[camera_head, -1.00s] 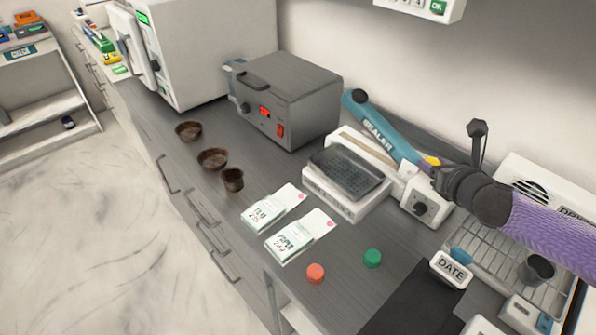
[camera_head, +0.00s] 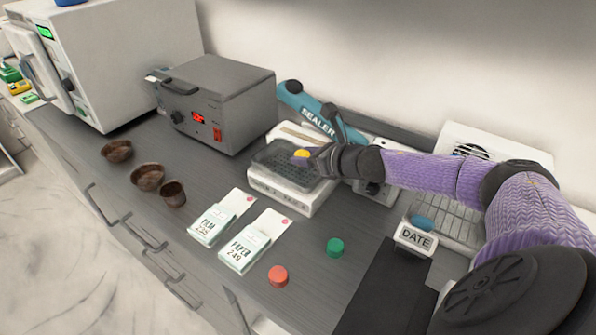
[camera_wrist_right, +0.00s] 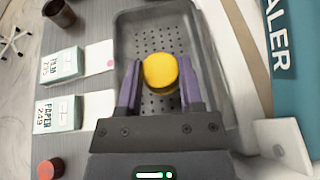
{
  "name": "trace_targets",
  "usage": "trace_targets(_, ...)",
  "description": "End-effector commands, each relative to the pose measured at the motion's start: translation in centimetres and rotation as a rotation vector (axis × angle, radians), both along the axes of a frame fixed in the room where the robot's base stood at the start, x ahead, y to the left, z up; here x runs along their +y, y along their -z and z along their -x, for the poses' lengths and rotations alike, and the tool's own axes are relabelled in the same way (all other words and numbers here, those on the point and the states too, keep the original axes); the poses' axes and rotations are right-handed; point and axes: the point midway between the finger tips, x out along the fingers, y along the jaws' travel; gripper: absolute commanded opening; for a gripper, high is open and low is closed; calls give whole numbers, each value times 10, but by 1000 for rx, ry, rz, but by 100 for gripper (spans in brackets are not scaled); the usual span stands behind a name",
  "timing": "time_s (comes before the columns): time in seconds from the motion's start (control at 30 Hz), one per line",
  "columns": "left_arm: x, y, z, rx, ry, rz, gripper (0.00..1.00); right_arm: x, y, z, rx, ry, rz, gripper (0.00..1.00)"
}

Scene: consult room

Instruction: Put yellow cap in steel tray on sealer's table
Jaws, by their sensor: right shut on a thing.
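The yellow cap (camera_head: 302,154) is between the fingers of my right gripper (camera_head: 308,155), which is shut on it. In the right wrist view the yellow cap (camera_wrist_right: 160,71) sits between the two purple fingers of the gripper (camera_wrist_right: 160,85). The steel tray (camera_head: 262,154) is dark grey with a perforated floor and lies on the white sealer's table (camera_head: 290,204). It also shows in the right wrist view (camera_wrist_right: 207,22). The cap is over the tray; I cannot tell whether it touches the floor. My left gripper is not in view.
The teal sealer arm (camera_head: 306,112) rises behind the tray. A grey box device (camera_head: 222,95) stands to the left. FILM (camera_head: 211,224) and PAPER (camera_head: 243,253) packs, a red cap (camera_head: 278,276) and a green cap (camera_head: 335,247) lie in front. Brown bowls (camera_head: 147,177) stand further left.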

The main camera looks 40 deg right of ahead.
Motion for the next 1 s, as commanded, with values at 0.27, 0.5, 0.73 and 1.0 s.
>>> trace_targets(0.27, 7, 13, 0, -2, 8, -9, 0, 0, 31, 0, 0, 0, -1, 0)
trace_targets(0.5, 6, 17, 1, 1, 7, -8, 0, 0, 35, 0, 1, 0, -1, 0)
trace_targets(0.73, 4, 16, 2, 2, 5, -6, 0, 0, 34, 0, 0, 0, -1, 83)
trace_targets(1.0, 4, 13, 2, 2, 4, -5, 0, 0, 30, 0, 0, 0, -1, 83)
